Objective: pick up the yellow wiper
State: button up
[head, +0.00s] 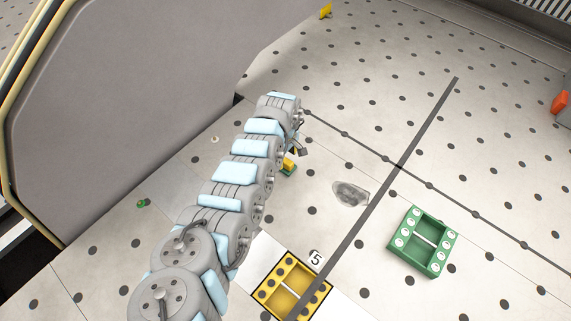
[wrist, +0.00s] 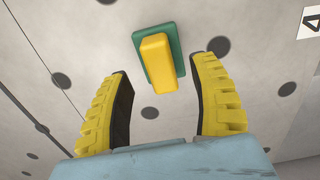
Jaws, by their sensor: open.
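The yellow wiper (wrist: 157,62) is a yellow block on a green, plate-like base. In the wrist view it lies on the dotted surface, beyond the fingertips and roughly centred between them. In the head view it shows small (head: 289,163), partly hidden by my arm. My gripper (wrist: 160,68) has two ribbed yellow fingers with dark inner pads, spread apart with nothing between the pads. I see no contact between the fingers and the wiper. The fingers are not clearly visible in the head view.
A yellow tray (head: 325,290) by a "5" label and a green tray (head: 431,272) stand at the lower right. A clear or grey item (head: 350,194) lies right of the wiper. A large grey panel (head: 120,110) rises at left. Dotted surface around the wiper is mostly clear.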

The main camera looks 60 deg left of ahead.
jog(key=shift+f+b, duration=0.3)
jog(key=shift+f, duration=0.9)
jog(key=shift+c, duration=0.3)
grip_shut()
